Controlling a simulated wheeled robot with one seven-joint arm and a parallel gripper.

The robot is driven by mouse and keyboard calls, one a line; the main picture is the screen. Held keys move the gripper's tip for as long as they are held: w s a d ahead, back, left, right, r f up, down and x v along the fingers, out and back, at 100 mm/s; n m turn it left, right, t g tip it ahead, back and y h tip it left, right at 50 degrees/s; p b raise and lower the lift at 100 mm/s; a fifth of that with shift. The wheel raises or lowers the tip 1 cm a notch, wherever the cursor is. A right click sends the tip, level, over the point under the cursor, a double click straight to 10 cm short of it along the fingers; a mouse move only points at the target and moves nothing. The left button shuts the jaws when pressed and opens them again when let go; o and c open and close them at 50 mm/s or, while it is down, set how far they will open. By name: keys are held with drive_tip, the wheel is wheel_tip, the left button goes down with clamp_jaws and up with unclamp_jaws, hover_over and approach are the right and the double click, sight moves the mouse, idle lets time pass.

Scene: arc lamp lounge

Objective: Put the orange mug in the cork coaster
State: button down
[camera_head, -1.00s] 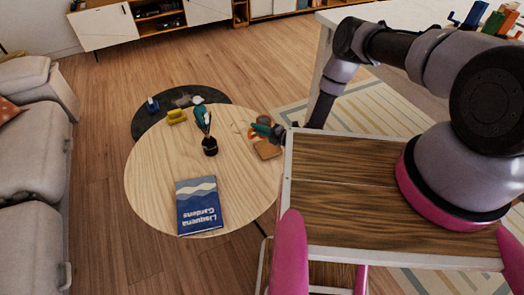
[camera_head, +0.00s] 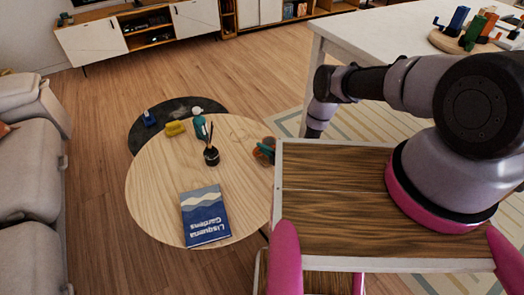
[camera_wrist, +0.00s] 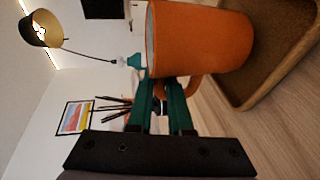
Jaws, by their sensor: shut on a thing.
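The orange mug (camera_wrist: 200,40) is upright, large and close in the wrist view, which is turned on its side. My gripper (camera_wrist: 165,85) has its teal fingers shut on the mug's handle (camera_wrist: 195,88). The cork coaster (camera_wrist: 262,85), a brown square with a raised rim, is just below the mug's base in the wrist view. I cannot tell whether the mug touches it. In the head view the mug (camera_head: 261,157) shows partly at the round table's right edge, by my teal fingers (camera_head: 265,150). The coaster is hidden there behind my deck.
The round wooden table (camera_head: 155,190) holds a blue book (camera_head: 205,215), a dark reed diffuser (camera_head: 211,156), a teal item (camera_head: 200,127) and a yellow item (camera_head: 175,128). A grey sofa (camera_head: 35,180) stands left. A white table (camera_head: 385,45) stands at the right.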

drive_tip(key=shift+f, duration=0.6)
drive_tip(key=c, duration=0.8)
unclamp_jaws()
drive_tip(key=shift+f, duration=0.15)
drive_tip(key=shift+c, duration=0.2)
drive_tip(key=shift+s+d+r, duration=0.15)
drive_tip(key=shift+d+r, duration=0.05)
drive_tip(key=shift+d, duration=0.05)
drive_tip(key=v, duration=1.1)
drive_tip(key=shift+s, duration=0.2)
